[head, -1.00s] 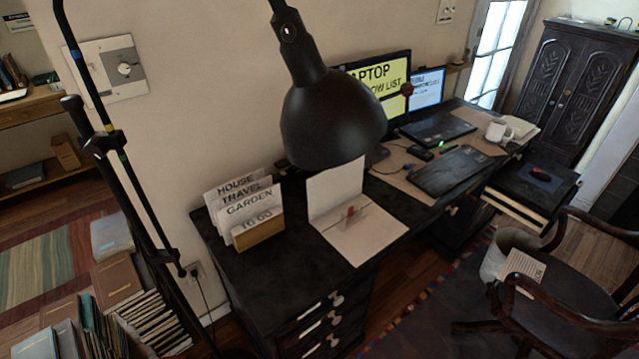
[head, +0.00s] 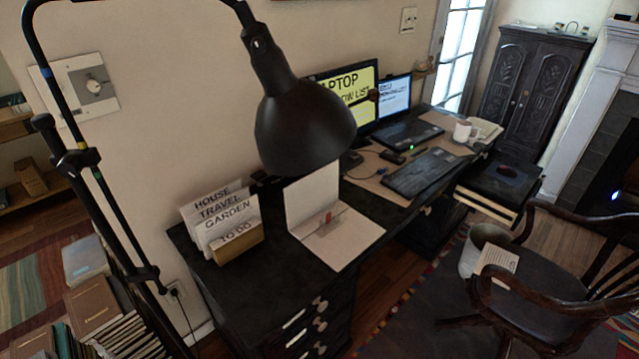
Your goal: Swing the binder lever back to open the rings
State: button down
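An open white binder (head: 345,243) lies on the near part of the dark desk. Its far cover stands upright against the wall side, and its other half lies flat. A small red lever (head: 327,217) shows at the metal ring mechanism near the binder's spine. The rings are too small to tell whether they are open or shut. My gripper is not in view.
A file holder (head: 240,246) stands left of the binder. A laptop (head: 410,134), a keyboard (head: 428,172) and a mug (head: 465,131) are farther right. A chair (head: 545,285) stands at right.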

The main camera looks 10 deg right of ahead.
aim_at(329, 217)
jog(key=i+u, duration=0.35)
jog(key=i, duration=0.6)
